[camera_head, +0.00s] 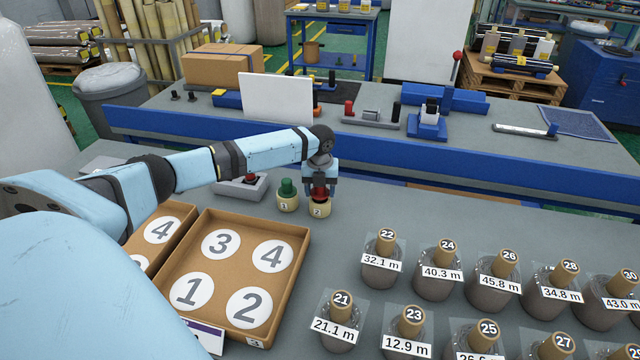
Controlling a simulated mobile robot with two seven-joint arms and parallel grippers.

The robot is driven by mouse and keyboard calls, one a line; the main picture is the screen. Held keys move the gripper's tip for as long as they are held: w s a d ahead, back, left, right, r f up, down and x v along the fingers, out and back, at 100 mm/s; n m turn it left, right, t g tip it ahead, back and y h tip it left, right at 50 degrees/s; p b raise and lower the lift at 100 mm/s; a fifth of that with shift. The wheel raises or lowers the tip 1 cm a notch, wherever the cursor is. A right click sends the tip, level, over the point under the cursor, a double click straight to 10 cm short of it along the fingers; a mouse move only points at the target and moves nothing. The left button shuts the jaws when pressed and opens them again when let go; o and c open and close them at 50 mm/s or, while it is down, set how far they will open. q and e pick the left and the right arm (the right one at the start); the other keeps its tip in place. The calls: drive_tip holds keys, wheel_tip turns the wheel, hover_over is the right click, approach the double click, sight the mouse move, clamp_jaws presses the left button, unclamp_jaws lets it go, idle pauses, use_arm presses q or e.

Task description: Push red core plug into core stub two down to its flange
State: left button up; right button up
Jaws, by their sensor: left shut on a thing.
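The red core plug (319,192) is held upright between the fingers of my left gripper (320,189), which is shut on it and points down. Core stub two (319,208), a short tan tube with a label "2", stands on the table directly below the plug. The plug's lower part meets or enters the stub's top; the gripper hides part of it, and I cannot tell how deep it sits. Core stub one (288,203) stands just to the left with a green plug (287,187) in it. My right gripper is not in view.
A cardboard tray (303,262) with numbered circles lies to the left front. Several wrapped rolls with length labels, such as roll 22 (381,270), stand at the right. Table right of stub two is clear.

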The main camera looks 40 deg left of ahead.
use_arm(q)
drive_tip(key=shift+f, duration=0.65)
drive_tip(key=o, duration=1)
wheel_tip(320, 180, up, 14)
drive_tip(key=shift+f, duration=0.15)
drive_tip(key=shift+s+f, duration=0.1)
idle(0.4)
